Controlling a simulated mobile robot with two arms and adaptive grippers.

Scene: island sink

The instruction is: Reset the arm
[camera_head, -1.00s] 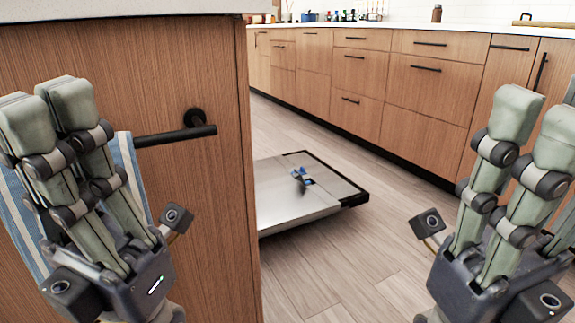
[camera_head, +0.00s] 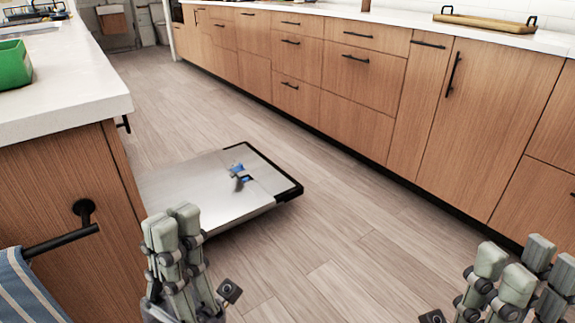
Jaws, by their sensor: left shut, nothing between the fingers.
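My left gripper (camera_head: 173,222) is at the lower left, its grey-green fingers pointing up. It is shut with nothing between the fingers. It stands in front of the near edge of a flat silver panel (camera_head: 205,200); I cannot tell the distance between them. My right gripper (camera_head: 527,263) is at the lower right, fingers up, over the floor and clear of the cabinets. Its fingers are apart, with a gap between the front and rear ones, and I see nothing held. Its base is cut off by the frame.
The island (camera_head: 70,95) with a white top stands at left, with a black towel bar (camera_head: 62,241), a striped towel (camera_head: 25,290) and a green container (camera_head: 12,65). Wooden cabinets (camera_head: 375,75) line the right. The wood floor (camera_head: 350,240) between is clear apart from the panel.

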